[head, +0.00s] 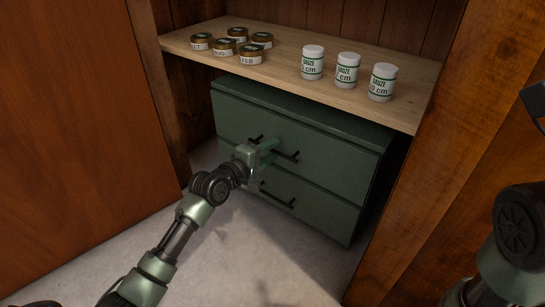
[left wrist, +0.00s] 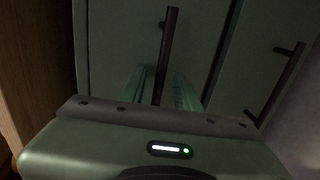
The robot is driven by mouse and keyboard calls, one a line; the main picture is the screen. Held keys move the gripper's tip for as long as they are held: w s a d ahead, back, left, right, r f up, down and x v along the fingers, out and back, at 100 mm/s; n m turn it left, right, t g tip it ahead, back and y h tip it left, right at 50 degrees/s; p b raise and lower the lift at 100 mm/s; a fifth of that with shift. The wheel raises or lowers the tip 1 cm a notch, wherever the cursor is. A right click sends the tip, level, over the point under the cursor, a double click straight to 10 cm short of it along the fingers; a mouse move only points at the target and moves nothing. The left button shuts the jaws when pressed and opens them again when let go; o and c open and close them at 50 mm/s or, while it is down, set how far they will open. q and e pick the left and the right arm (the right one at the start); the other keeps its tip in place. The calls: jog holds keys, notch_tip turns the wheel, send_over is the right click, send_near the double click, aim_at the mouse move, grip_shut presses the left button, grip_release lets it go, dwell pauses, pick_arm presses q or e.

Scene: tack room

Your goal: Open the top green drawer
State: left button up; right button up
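The green cabinet has two drawers under a wooden shelf. The top green drawer (head: 327,163) looks closed, its front flush with the cabinet. Its dark bar handle (head: 286,154) is partly hidden behind my left gripper (head: 266,153) in the head view. In the left wrist view, the handle (left wrist: 168,45) runs between the two green fingers of my left gripper (left wrist: 161,90). The fingers are apart, with a visible gap on each side of the bar.
The lower drawer (head: 315,208) is closed, with its own handle (left wrist: 285,75). The shelf (head: 285,72) above holds several labelled jars (head: 250,54) and three white gauze tubs (head: 347,70). Wooden panels stand on both sides. The floor (head: 250,260) before the cabinet is clear.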

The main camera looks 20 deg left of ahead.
pick_arm(q)
jog(key=shift+w+d, duration=0.1)
jog(key=shift+w, duration=0.2)
grip_shut()
dwell(1.3)
